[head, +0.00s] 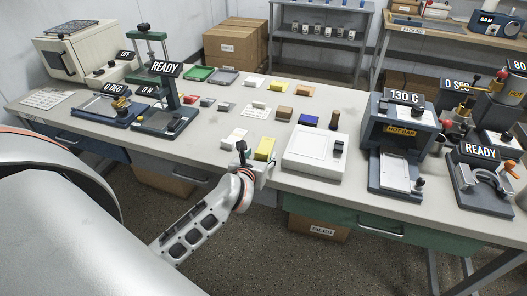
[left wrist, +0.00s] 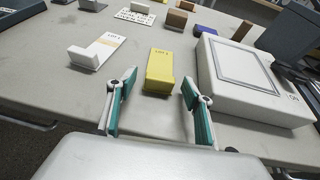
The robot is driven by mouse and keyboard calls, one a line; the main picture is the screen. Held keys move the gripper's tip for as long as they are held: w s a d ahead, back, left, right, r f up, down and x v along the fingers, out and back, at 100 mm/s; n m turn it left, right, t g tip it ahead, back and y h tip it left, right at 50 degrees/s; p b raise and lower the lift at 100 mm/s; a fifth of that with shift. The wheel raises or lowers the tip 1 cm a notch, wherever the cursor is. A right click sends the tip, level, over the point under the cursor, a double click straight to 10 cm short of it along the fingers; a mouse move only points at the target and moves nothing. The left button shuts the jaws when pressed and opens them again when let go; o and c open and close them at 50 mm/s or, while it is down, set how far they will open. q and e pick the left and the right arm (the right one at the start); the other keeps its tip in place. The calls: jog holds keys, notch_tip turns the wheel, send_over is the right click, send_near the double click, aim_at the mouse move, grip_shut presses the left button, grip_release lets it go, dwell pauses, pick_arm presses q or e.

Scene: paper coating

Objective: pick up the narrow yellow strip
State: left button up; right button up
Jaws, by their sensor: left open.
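A yellow strip (left wrist: 159,66) with a lot label at its far end lies on the table in the left wrist view. Its near end looks raised like a block. It also shows in the head view (head: 265,147), just beyond my left gripper (head: 250,165). In the left wrist view my left gripper (left wrist: 160,82) is open, with one finger on either side of the strip's near end and gaps between. The gripper holds nothing. Another yellow piece (head: 279,87) lies farther back on the table. My right gripper is out of view.
A white flat device (head: 315,152) stands close to the right of the strip. A white labelled piece with a block (left wrist: 97,51) lies to its left. A hot bar machine (head: 398,135) stands farther right. Bare tabletop surrounds the strip.

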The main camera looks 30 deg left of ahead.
pick_arm(q)
jog(key=c, duration=0.9)
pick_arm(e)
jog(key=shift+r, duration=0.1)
pick_arm(q)
jog(key=shift+r, duration=0.1)
jog(key=shift+r+p, duration=0.9)
jog(key=shift+r, duration=9)
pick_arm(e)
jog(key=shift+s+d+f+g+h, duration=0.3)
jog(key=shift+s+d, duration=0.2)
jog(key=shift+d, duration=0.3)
